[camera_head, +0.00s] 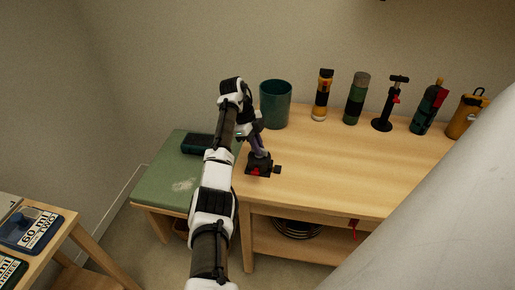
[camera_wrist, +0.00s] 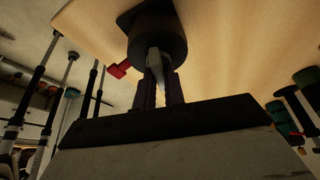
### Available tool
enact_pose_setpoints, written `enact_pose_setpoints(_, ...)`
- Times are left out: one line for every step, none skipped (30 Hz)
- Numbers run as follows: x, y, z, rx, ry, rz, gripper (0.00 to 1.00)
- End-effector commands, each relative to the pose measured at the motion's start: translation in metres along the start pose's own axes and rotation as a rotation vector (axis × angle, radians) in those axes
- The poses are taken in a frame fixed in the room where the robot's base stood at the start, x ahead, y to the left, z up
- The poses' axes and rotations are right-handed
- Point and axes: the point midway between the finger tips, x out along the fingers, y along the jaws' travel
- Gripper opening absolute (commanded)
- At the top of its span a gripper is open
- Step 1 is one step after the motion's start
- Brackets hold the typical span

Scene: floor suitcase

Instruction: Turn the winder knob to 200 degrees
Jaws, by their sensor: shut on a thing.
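The winder (camera_head: 262,170) is a small black device with a red part, near the front left corner of the wooden workbench. My gripper (camera_head: 258,153) comes down on it from above and hides much of it in the head view. In the wrist view the winder's dark round body (camera_wrist: 157,40) shows at the top, with a red piece (camera_wrist: 119,70) sticking out to its left. A pale grey knob (camera_wrist: 155,62) stands out from the body. My gripper (camera_wrist: 160,88) is shut on this knob, with a finger on either side. The knob's turn angle cannot be read.
On the workbench (camera_head: 340,180), a dark green bin (camera_head: 275,104) stands behind the winder. Several bottles and a black pump (camera_head: 383,110) line the back edge. A green-topped bench (camera_head: 165,180) with a dark case (camera_head: 197,143) adjoins at left. The workbench's middle is clear.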

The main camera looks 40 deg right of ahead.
Motion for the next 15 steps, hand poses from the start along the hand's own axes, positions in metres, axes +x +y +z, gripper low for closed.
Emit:
enact_pose_setpoints(0.0003,-0.0004,-0.0001,0.021,-0.001,0.010,0.00)
enact_pose_setpoints(0.0003,-0.0005,-0.0003,0.033,-0.001,0.015,0.00)
enact_pose_setpoints(0.0003,-0.0005,-0.0003,0.048,-0.001,0.022,0.00)
enact_pose_setpoints(0.0002,-0.0006,-0.0004,0.058,-0.001,0.026,0.00)
enact_pose_setpoints(-0.0001,-0.0007,-0.0005,0.067,-0.001,0.029,0.00)
enact_pose_setpoints(-0.0002,-0.0007,-0.0006,0.078,-0.001,0.033,0.00)
enact_pose_setpoints(-0.0001,-0.0008,-0.0006,0.084,0.000,0.036,0.00)
enact_pose_setpoints(0.0001,-0.0007,-0.0006,0.090,0.000,0.039,0.00)
enact_pose_setpoints(0.0002,-0.0007,-0.0006,0.096,0.000,0.042,0.00)
enact_pose_setpoints(0.0003,-0.0007,-0.0006,0.101,0.000,0.043,0.00)
enact_pose_setpoints(0.0004,-0.0007,-0.0006,0.104,0.000,0.045,0.00)
enact_pose_setpoints(0.0004,-0.0007,-0.0007,0.108,0.000,0.046,0.00)
enact_pose_setpoints(0.0004,-0.0007,-0.0007,0.110,0.000,0.047,0.00)
enact_pose_setpoints(0.0004,-0.0007,-0.0008,0.111,0.000,0.048,0.00)
enact_pose_setpoints(0.0004,-0.0007,-0.0008,0.112,0.000,0.048,0.00)
